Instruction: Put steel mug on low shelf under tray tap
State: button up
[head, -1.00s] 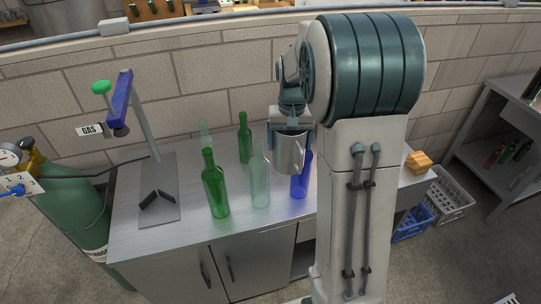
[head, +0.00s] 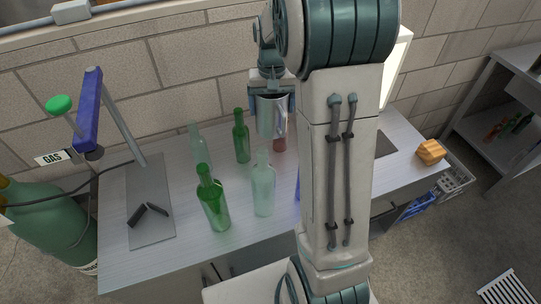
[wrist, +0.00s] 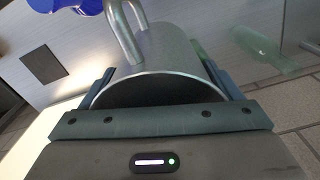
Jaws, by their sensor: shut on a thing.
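The steel mug (head: 271,117) is in my gripper (head: 271,92), held above the back of the steel counter among the bottles in the head view. In the wrist view the mug (wrist: 160,62) fills the space between the jaws, and its handle (wrist: 126,28) points up in the picture. My gripper (wrist: 163,100) is shut on it. The low shelf does not show clearly in the head view, and I cannot make out a tray tap. My arm hides part of the counter to the right of the mug.
Green bottles (head: 213,203) (head: 241,140) and clear bottles (head: 263,188) (head: 197,150) stand on the counter (head: 165,262). A blue tap-like post (head: 88,110) stands at the left by a green gas cylinder (head: 50,225). An orange-yellow block (head: 431,151) lies at the right end. Crates stand beyond it.

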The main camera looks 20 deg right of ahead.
jog(key=f, duration=0.8)
jog(key=f+b, duration=0.1)
jog(key=f, duration=0.6)
jog(key=f+b, duration=0.1)
jog(key=f, duration=0.7)
jog(key=shift+s+f, duration=0.25)
jog(key=shift+f, duration=0.05)
jog(key=shift+f, duration=0.1)
jog(key=shift+f+b, duration=0.15)
jog(key=shift+b, duration=0.15)
jog(key=o, duration=1.1)
jog(key=shift+c, duration=0.2)
jog(key=shift+r, duration=0.2)
